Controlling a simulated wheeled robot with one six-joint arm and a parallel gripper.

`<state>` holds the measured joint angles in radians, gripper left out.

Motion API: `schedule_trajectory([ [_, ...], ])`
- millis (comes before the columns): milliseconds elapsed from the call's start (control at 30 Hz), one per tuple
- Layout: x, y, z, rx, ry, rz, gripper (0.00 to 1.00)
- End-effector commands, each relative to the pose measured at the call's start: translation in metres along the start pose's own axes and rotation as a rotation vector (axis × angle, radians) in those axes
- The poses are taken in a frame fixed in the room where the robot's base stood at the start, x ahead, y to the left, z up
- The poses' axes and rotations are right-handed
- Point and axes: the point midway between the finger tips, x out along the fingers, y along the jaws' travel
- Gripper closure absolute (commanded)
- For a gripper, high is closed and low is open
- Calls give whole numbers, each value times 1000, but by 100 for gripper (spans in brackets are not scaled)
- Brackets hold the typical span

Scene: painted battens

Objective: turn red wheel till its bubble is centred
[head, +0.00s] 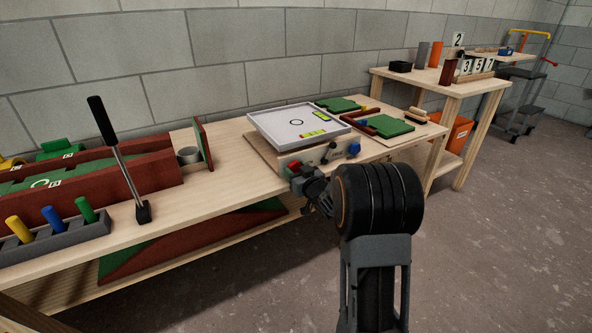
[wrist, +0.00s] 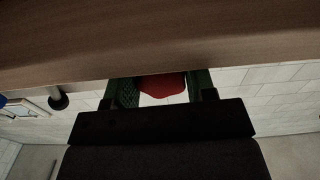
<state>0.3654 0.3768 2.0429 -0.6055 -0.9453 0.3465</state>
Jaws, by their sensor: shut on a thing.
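The red wheel (head: 294,164) is on the left of the front face of a wooden levelling stand (head: 262,155). My gripper (head: 299,173) is at this wheel. In the wrist view the red wheel (wrist: 162,84) sits between my two green-padded fingers, which are shut on it. A pale grey tilting plate (head: 275,122) tops the stand, with a black ring on it. One yellow-green bubble vial (head: 313,134) lies along its front edge and another vial (head: 321,116) near its right side. The bubbles are too small to place. The blue wheel (head: 354,150) is at the right of the front face.
A black-handled lever (head: 118,150) and a grey rack (head: 55,235) with coloured pegs stand on the bench to the left. Green panels (head: 390,126) lie to the right of the stand. In the wrist view a dark knob (wrist: 58,101) sticks out left of my fingers.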

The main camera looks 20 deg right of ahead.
Motion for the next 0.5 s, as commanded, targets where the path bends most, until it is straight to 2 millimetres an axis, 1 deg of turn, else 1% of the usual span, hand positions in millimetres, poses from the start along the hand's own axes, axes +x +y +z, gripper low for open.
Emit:
schedule_trajectory([
  [100, 0, 0, -1, 41, -1, -1, 73],
  [300, 0, 0, 0, 40, -1, -1, 73],
  [333, 0, 0, 0, 40, -1, 0, 49],
  [500, 0, 0, 0, 40, -1, 0, 32],
])
